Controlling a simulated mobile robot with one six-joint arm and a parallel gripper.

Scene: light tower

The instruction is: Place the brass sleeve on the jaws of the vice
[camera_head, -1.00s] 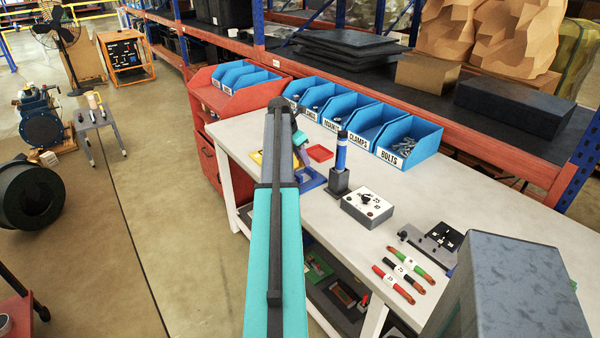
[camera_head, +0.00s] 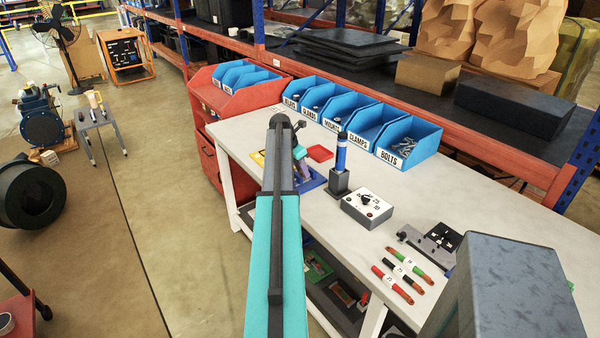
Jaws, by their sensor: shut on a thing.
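My arm reaches out over the workbench, and its teal wrist part shows at the far end. My gripper's fingers are hidden behind the arm, so I cannot see what they hold. I cannot make out the brass sleeve. A blue piece (camera_head: 317,180), which may be part of the vice, shows on the bench just right of the arm. The arm covers the rest of it, and its jaws cannot be made out clearly.
Coloured cable pieces (camera_head: 392,284) lie nearer. Blue bins (camera_head: 408,145) line the back edge. The bench right of the switch box has free room.

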